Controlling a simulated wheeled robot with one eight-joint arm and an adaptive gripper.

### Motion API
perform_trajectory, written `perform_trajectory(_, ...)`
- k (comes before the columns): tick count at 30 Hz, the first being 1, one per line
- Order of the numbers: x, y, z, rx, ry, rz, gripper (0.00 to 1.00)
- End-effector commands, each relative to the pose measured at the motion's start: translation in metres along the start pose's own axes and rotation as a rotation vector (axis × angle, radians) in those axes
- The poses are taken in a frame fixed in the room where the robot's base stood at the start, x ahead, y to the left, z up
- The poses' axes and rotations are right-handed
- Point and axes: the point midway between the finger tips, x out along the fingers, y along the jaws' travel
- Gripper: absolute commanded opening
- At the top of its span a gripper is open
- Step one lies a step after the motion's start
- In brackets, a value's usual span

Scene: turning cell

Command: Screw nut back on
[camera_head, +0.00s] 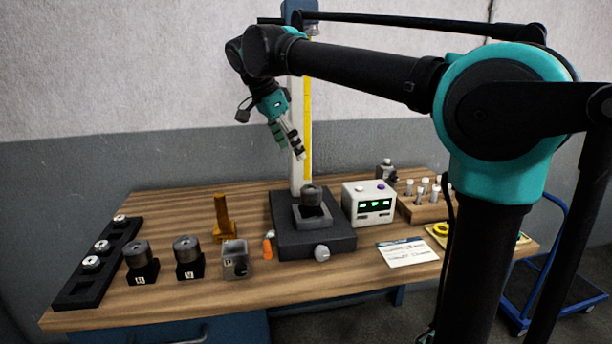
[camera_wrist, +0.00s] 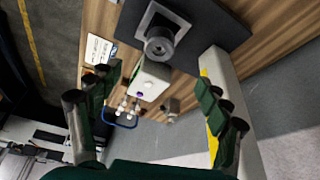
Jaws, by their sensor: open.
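No part is plainly recognizable as the nut. A dark round part with a centre hole (camera_head: 311,195) stands in a square grey holder (camera_head: 312,218) on the black base (camera_head: 340,236) of an upright column. The same round part shows in the wrist view (camera_wrist: 159,46). My gripper (camera_head: 292,142) is open and empty, above this part and slightly left of it, in front of the column. Its two green fingers stand wide apart in the wrist view (camera_wrist: 158,82). Two similar dark round parts, one on a left stand (camera_head: 136,254) and one on a right stand (camera_head: 187,249), are at the front left.
A black rack (camera_head: 85,276) with several silver pieces lies at the left edge. An orange-brown stand (camera_head: 223,220) and grey box (camera_head: 235,263) are left of the base. A white readout box (camera_head: 369,204), a card (camera_head: 408,251) and a wooden pin block (camera_head: 418,208) are right.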

Motion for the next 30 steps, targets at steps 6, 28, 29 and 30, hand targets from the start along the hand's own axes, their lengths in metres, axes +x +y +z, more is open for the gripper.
perform_trajectory(6, 0.04, 0.001, -0.001, 0.001, 0.0, 0.0, 0.77)
perform_trajectory(28, 0.151, 0.0, -0.001, -0.001, -0.001, 0.0, 0.77)
perform_trajectory(29, 0.152, 0.0, -0.001, -0.001, -0.001, 0.0, 0.77)
perform_trajectory(30, 0.154, 0.0, -0.001, -0.001, -0.001, 0.0, 0.77)
